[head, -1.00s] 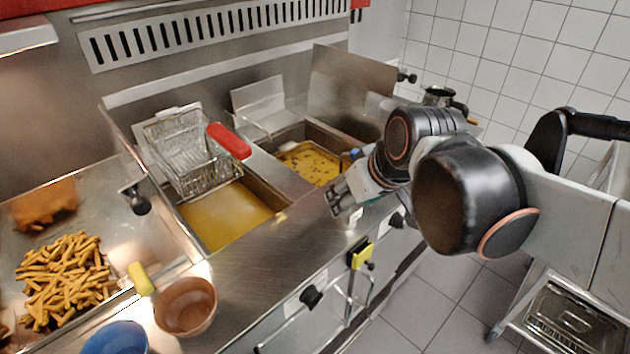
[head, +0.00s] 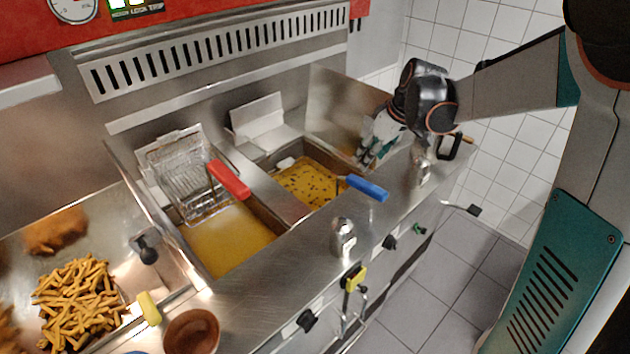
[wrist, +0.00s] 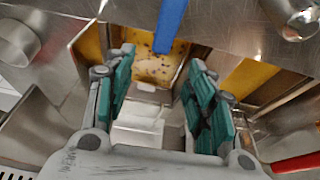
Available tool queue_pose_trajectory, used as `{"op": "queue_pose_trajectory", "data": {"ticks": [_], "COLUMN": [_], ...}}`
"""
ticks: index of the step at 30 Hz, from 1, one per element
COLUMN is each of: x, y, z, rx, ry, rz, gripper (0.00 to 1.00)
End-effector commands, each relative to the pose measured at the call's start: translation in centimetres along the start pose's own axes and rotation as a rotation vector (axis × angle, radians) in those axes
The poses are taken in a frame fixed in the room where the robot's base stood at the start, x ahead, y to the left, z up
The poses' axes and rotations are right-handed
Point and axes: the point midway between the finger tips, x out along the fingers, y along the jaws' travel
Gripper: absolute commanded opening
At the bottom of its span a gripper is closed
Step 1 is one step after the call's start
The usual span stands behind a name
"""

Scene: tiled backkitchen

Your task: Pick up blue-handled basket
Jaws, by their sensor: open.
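The blue handle (head: 367,188) sticks out over the front edge of the right fryer vat (head: 287,207). Its basket sits low in that vat, where yellow oil with dark bits (head: 308,182) shows; the basket's mesh is hard to make out. In the wrist view the blue handle (wrist: 170,25) runs in from the top edge, beyond the fingertips. My gripper (head: 366,158) is above the vat's right rear side, behind the handle and apart from it. Its two green-padded fingers (wrist: 162,58) are spread, with nothing held between them.
A red-handled basket (head: 230,179) rests raised over the left vat. A metal shaker (head: 343,236) stands on the front counter, and another (head: 424,165) stands farther right. Fries (head: 78,300) lie in the left tray. An upright steel panel (head: 335,110) borders the right vat.

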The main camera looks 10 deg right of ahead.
Motion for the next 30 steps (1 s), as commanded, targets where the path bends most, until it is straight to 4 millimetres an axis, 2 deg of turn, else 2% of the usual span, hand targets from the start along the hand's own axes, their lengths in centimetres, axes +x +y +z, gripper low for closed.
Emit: {"op": "queue_pose_trajectory", "data": {"ticks": [9, 12, 22, 30], "x": [5.9, 7.2, 9.2, 13.0], "y": [0.0, -0.1, -0.1, -0.2], "z": [0.1, 0.1, 0.1, 0.2], "rx": [-0.001, -0.001, -0.001, 0.000], "ry": [0.000, 0.000, 0.000, 0.001], "rz": [0.000, 0.000, 0.001, 0.001], "gripper": [0.50, 0.50, 0.50, 0.50]}}
